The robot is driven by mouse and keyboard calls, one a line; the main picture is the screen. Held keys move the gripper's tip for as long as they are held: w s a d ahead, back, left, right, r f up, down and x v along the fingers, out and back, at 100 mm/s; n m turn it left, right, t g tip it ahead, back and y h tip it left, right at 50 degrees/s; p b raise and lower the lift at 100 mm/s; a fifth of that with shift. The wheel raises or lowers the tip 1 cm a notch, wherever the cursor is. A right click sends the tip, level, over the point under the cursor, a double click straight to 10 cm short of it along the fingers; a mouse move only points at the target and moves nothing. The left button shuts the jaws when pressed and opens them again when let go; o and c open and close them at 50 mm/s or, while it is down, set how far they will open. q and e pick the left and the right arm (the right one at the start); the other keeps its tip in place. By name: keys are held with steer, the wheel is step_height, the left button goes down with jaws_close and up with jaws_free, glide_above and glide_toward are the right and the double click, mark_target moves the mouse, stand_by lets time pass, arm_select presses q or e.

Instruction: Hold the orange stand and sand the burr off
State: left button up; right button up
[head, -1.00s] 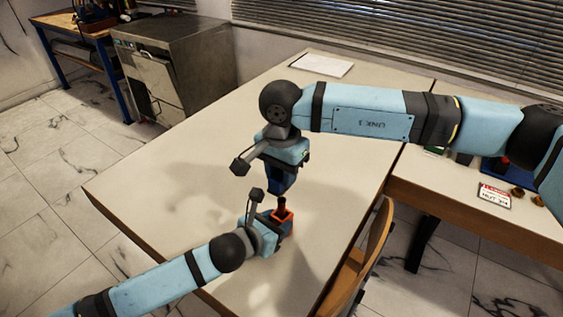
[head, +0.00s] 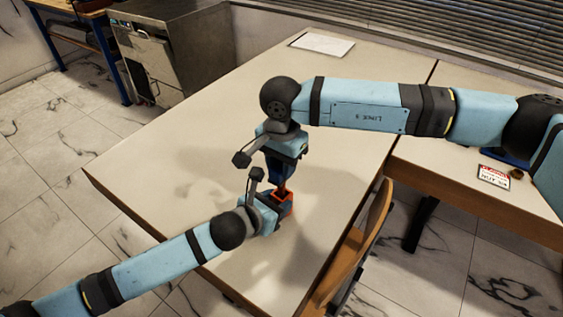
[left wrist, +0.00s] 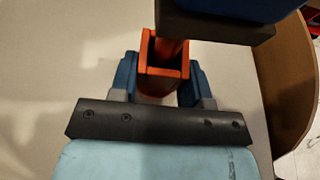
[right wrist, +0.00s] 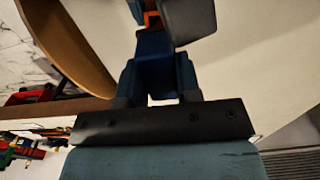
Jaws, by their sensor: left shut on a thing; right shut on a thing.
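The orange stand (head: 287,196) is on the white table, and its open square top shows in the left wrist view (left wrist: 151,68). My left gripper (left wrist: 160,85) is shut on it, a blue finger on either side. A reddish upright piece (left wrist: 171,50) is in the stand's opening. My right gripper (right wrist: 157,80) is shut on a dark blue block (right wrist: 155,52) and is directly above the stand. The block reaches down close to the upright piece; I cannot tell whether they touch. The burr cannot be made out.
A wooden chair (head: 362,240) stands at the table's right edge, near both grippers. A white sheet (head: 322,44) lies at the back of the table (head: 180,150). A red-and-white sign (head: 494,177) is on the right-hand counter. The table's left part is clear.

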steer(key=shift+f, duration=0.6)
stand_by(0.4)
steer(key=shift+w, duration=0.1)
steer(key=shift+w+d, duration=0.45)
steer(key=shift+w, duration=0.1)
steer(key=shift+s+f, duration=0.1)
steer(key=shift+s+a, duration=0.45)
steer(key=shift+s, duration=0.25)
steer(key=shift+s+a, duration=0.45)
steer(key=shift+s, duration=0.2)
steer(key=shift+w+d+f, duration=0.1)
steer(key=shift+w+d, duration=0.4)
steer(key=shift+w, duration=0.25)
steer(key=shift+w+d, duration=0.45)
steer(key=shift+w, duration=0.25)
